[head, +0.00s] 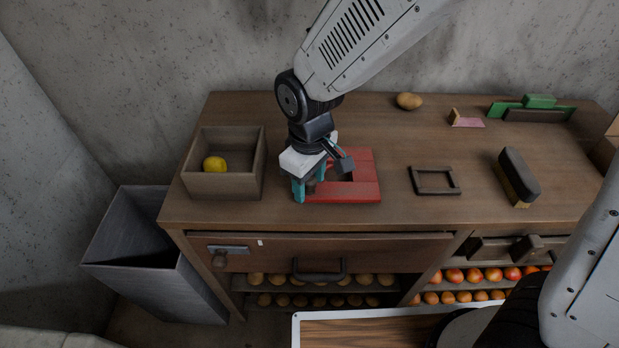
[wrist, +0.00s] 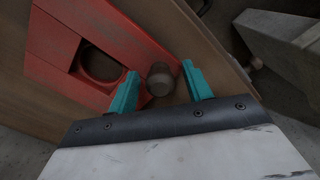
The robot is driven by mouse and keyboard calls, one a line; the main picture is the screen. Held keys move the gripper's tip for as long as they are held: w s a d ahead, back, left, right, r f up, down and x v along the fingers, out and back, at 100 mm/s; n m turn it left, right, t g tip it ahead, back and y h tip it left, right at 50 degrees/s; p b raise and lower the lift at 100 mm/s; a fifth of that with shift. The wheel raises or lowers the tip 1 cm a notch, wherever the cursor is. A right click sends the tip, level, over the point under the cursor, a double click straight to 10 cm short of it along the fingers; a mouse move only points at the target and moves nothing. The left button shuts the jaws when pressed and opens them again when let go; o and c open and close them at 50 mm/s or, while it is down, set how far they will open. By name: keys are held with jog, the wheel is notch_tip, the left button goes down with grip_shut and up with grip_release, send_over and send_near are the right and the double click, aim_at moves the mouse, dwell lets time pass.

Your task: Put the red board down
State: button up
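The red board (head: 363,187) appears to lie flat on the wooden bench top, close to its front edge. In the wrist view the board (wrist: 60,45) shows a round opening and a brown round knob (wrist: 160,80) at its near corner. My gripper (head: 311,188) is over the board's left front part, pointing down. In the wrist view its teal fingers (wrist: 160,74) stand either side of the knob, with a gap visible on both sides. The gripper looks open and holds nothing. My wrist hides part of the board in the head view.
A wooden box (head: 225,186) with a yellow fruit (head: 214,164) stands left. A grey bin (head: 135,250) stands below left.

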notch_tip(320, 180, up, 12)
jog(key=s+d+r+m, duration=0.2)
jog(key=d+r, duration=0.1)
jog(key=d, duration=0.4)
jog(key=s+d+r+m, duration=0.1)
jog(key=d+r+m, duration=0.15)
jog(key=d, duration=0.35)
jog(key=s+d+m+t, duration=0.1)
jog(key=s+d+m, duration=0.5)
jog(key=s+d, duration=0.6)
jog(key=shift+d+r, duration=0.2)
jog(key=shift+r, duration=0.25)
